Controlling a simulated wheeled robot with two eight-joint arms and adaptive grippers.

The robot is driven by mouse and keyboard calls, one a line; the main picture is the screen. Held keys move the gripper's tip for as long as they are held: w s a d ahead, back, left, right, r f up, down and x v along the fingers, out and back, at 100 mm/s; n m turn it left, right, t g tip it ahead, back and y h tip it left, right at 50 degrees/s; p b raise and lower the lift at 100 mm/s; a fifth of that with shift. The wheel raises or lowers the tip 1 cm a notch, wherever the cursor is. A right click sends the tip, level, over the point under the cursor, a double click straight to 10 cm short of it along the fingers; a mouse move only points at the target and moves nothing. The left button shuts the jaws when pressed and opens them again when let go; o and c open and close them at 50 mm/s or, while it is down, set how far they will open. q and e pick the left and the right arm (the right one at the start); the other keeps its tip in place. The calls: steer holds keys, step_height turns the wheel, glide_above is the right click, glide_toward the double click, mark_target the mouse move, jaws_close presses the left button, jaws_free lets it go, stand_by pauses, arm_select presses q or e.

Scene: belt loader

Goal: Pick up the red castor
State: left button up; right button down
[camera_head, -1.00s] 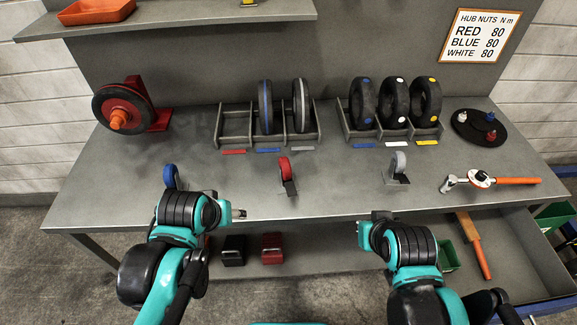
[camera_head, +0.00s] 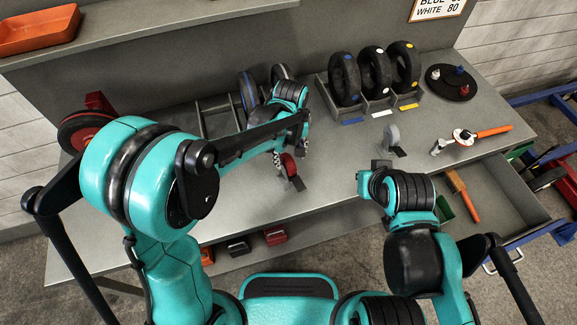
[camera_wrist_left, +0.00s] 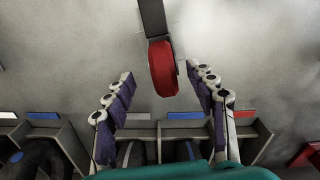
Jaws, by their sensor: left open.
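The red castor (camera_head: 290,166) stands on the bench top, a red wheel on a dark bracket. My left gripper (camera_head: 291,157) is open just above it, reaching down from the back. In the left wrist view the castor's red wheel (camera_wrist_left: 163,68) lies between the two spread fingers (camera_wrist_left: 164,78), with a gap on each side, slightly nearer the right fingertip. Its dark bracket points to the top of that view. My right gripper (camera_head: 364,184) is at the bench's front edge; its fingers cannot be made out.
A grey castor (camera_head: 391,137) stands to the right. Racks with wheels and tyres (camera_head: 375,75) stand behind. A torque wrench (camera_head: 472,138) and round tray (camera_head: 451,82) lie at right. An open drawer (camera_head: 500,200) juts out at front right. My left arm hides the bench's left part.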

arm_select(q)
steer(key=f, duration=0.2)
steer(key=f+b, duration=0.1)
steer(key=f, duration=0.1)
steer(key=f+b, duration=0.1)
steer(key=f, duration=0.1)
steer(key=shift+s+a, duration=0.1)
steer(key=shift+s, duration=0.2)
steer(key=shift+r, duration=0.1)
jaws_close()
